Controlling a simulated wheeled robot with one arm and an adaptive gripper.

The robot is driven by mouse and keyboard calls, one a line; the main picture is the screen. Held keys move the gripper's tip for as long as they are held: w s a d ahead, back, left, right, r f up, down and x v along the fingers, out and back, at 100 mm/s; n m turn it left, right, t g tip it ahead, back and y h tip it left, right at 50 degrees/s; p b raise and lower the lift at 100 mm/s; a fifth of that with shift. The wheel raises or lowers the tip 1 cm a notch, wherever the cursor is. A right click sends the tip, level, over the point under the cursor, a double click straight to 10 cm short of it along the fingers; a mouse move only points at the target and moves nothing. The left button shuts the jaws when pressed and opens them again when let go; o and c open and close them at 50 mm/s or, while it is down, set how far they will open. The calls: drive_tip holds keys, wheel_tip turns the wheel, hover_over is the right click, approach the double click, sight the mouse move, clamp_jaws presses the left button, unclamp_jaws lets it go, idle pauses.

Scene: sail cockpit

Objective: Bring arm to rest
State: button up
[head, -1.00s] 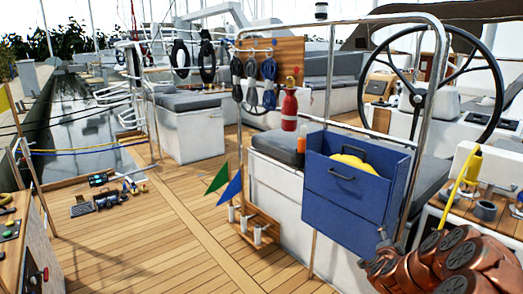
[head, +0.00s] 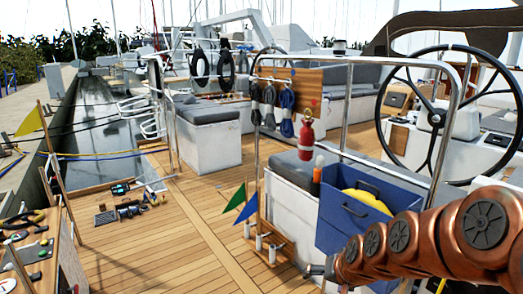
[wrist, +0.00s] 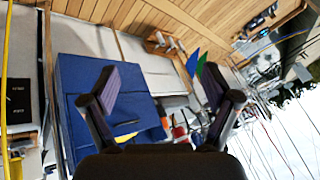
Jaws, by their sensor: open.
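My copper-coloured arm (head: 400,238) reaches in from the lower right of the head view, in front of the blue box. My gripper (wrist: 165,88) shows in the wrist view with its two dark fingers spread wide apart and nothing between them. In the head view the arm's far end lies near the lower front of the blue box (head: 340,225). The box also shows in the wrist view (wrist: 72,90), beyond the left finger. I cannot tell the gap between the arm and the box.
A metal rail (head: 452,110) and a steering wheel (head: 437,118) stand at the right.

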drive_tip(key=s+r+n+g+p, duration=0.2)
drive_tip(key=s+r, duration=0.3)
drive_tip(key=s, duration=0.6)
drive_tip(key=shift+s+a+r+g+h+p, duration=0.15)
drive_tip(key=shift+s+a+g+h+p, duration=0.2)
drive_tip(key=shift+g+p, duration=0.4)
drive_tip(key=s+d+r+g+p, duration=0.1)
drive_tip(key=s+r, duration=0.1)
drive_tip(key=s, duration=0.4)
drive_tip(key=s+d+r+g+h+p, duration=0.1)
drive_tip(key=s+r+g+p, duration=0.1)
drive_tip(key=s, duration=0.5)
drive_tip(key=s+d+r+n+g+h+p, duration=0.1)
drive_tip(key=s+r+p, duration=0.1)
drive_tip(key=s, duration=0.5)
drive_tip(key=shift+r+g, duration=0.35)
drive_tip(key=shift+c, duration=0.2)
